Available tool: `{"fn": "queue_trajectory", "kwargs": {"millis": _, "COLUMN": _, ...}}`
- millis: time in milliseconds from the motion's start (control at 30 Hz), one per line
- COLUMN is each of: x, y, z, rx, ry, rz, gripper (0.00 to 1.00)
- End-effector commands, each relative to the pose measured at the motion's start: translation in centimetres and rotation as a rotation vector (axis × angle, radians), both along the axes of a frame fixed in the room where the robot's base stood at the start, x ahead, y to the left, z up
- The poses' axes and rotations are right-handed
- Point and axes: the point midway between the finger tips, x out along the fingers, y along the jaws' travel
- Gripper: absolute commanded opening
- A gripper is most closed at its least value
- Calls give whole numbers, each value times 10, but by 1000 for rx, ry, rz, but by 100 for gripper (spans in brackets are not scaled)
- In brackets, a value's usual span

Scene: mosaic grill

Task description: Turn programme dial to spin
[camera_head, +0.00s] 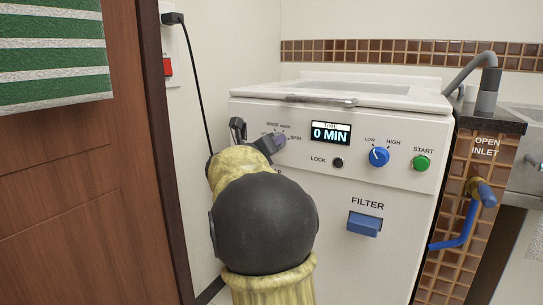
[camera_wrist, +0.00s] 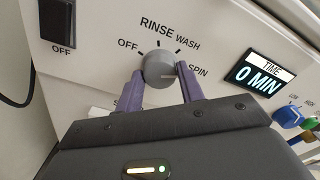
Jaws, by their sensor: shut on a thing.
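The programme dial (camera_wrist: 158,66) is a round grey knob on the white washer's front panel. Labels OFF, RINSE, WASH and SPIN stand around it. A pale line on its face runs to the right, roughly toward the SPIN side; its exact alignment is hard to tell. My gripper (camera_wrist: 160,74) is shut on the dial, with one purple finger on its left and one on its right. In the head view my gripper (camera_head: 265,143) is at the panel's left part and mostly hides the dial.
The display (camera_head: 331,132) reads 0 MIN. A lock button (camera_head: 338,163), blue dial (camera_head: 379,157), green start button (camera_head: 421,163) and blue filter handle (camera_head: 364,224) are to the right. A dark OFF switch (camera_wrist: 57,24) is at upper left. A wooden door (camera_head: 85,190) stands left.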

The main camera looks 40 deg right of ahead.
Motion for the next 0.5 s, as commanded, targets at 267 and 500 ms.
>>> {"fn": "queue_trajectory", "kwargs": {"millis": 267, "x": 0, "y": -1, "z": -3, "rx": 39, "ry": -81, "rz": -2, "gripper": 15}}
{"fn": "queue_trajectory", "kwargs": {"millis": 500, "x": 0, "y": -1, "z": -2, "rx": 44, "ry": -92, "rz": -3, "gripper": 15}}
